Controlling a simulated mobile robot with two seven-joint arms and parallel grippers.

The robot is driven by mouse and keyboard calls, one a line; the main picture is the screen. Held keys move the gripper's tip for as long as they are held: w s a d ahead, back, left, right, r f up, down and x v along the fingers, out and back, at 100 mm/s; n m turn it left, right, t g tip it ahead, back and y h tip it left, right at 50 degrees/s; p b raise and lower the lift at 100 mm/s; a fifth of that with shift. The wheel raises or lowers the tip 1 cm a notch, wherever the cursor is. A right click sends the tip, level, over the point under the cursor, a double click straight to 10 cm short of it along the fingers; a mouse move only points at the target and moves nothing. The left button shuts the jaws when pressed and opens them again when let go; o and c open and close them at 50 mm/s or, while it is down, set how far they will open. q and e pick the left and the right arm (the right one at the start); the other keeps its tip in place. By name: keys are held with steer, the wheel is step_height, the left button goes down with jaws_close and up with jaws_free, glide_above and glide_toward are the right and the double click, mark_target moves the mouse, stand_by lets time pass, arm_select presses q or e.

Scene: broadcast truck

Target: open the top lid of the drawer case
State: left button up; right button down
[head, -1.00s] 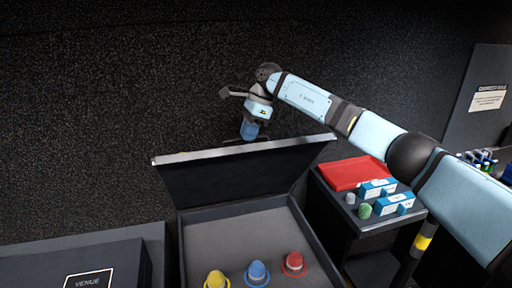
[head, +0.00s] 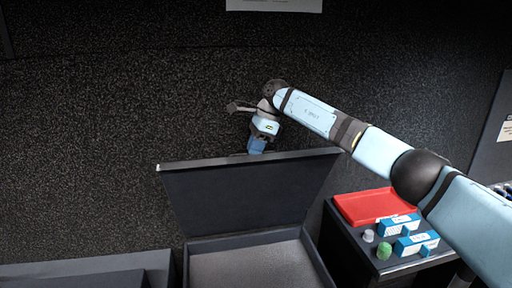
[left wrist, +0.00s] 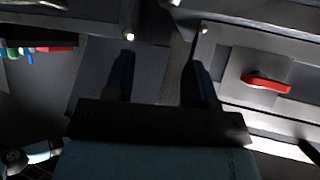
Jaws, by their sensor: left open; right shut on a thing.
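The drawer case (head: 250,238) shows at the bottom middle of the head view, with its grey interior exposed. Its dark top lid (head: 250,195) stands raised at the back, tilted slightly backward. My right gripper (head: 257,150) is at the middle of the lid's upper edge, shut on the lid; its fingertips are partly hidden behind that edge. My left gripper (left wrist: 160,85) shows in the left wrist view, its two dark fingers apart and nothing between them. It is not in the head view.
A side stand at right holds a red tray (head: 374,206), blue-and-white boxes (head: 416,243), a green knob-like item (head: 384,252) and a small grey one. A dark speckled wall is behind the lid. A red handle (left wrist: 265,82) is right of my left fingers.

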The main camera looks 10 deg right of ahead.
steer(key=c, duration=1.3)
jaws_free()
steer(key=shift+f, duration=0.6)
steer(key=shift+o, duration=0.9)
steer(key=shift+w+f, duration=0.2)
steer(key=shift+w, duration=0.15)
steer(key=shift+s+r, duration=0.1)
steer(key=shift+r, duration=0.25)
arm_select(q)
steer(key=shift+w+f+b, duration=0.25)
steer(key=shift+f+b, duration=0.35)
steer(key=shift+f, duration=0.05)
arm_select(e)
steer(key=v, duration=1.4)
steer(key=shift+a+f, duration=0.1)
steer(key=shift+a, duration=0.05)
steer(key=shift+c, duration=0.4)
